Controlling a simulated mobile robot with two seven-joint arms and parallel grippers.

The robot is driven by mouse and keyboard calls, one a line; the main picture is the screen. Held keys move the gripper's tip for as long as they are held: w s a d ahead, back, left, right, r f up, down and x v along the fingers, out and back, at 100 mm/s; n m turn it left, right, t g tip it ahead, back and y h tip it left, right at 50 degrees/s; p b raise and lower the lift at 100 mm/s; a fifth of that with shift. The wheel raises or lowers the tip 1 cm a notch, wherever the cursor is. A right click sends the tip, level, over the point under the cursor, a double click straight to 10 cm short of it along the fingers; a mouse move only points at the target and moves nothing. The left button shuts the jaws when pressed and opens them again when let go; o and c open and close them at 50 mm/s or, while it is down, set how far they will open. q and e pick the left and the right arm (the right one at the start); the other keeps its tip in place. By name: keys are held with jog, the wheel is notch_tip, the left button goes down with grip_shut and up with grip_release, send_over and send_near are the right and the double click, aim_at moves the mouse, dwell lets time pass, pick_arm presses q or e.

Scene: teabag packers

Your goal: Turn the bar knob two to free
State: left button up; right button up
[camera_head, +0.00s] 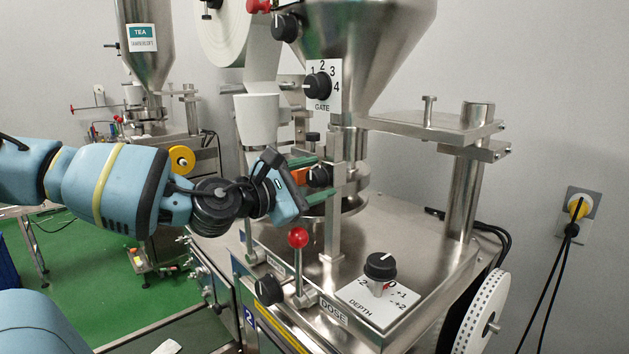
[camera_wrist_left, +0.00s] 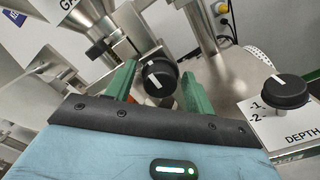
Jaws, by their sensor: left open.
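A black knob (camera_head: 318,177) with a white pointer line sits on the front of the packing machine, below the funnel. It shows larger in the left wrist view (camera_wrist_left: 160,76), its line slanted. Its label is not visible, so I cannot tell whether it is bar knob two. My left gripper (camera_head: 325,179) is open, its two green fingers on either side of this knob. In the left wrist view the fingers (camera_wrist_left: 160,70) show gaps beside the knob; contact is not clear. An orange part (camera_head: 300,175) shows behind the fingers. My right gripper is not in view.
The GATE knob (camera_head: 319,87) is above my gripper. A red-ball lever (camera_head: 298,238), a black knob (camera_head: 269,289) and the DEPTH knob (camera_head: 380,267) stand below. A white cup-like part (camera_head: 257,118) hangs close above my wrist. A steel column (camera_head: 466,190) stands to the right.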

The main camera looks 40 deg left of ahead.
pick_arm(q)
jog(key=c, duration=1)
jog(key=shift+o, duration=0.2)
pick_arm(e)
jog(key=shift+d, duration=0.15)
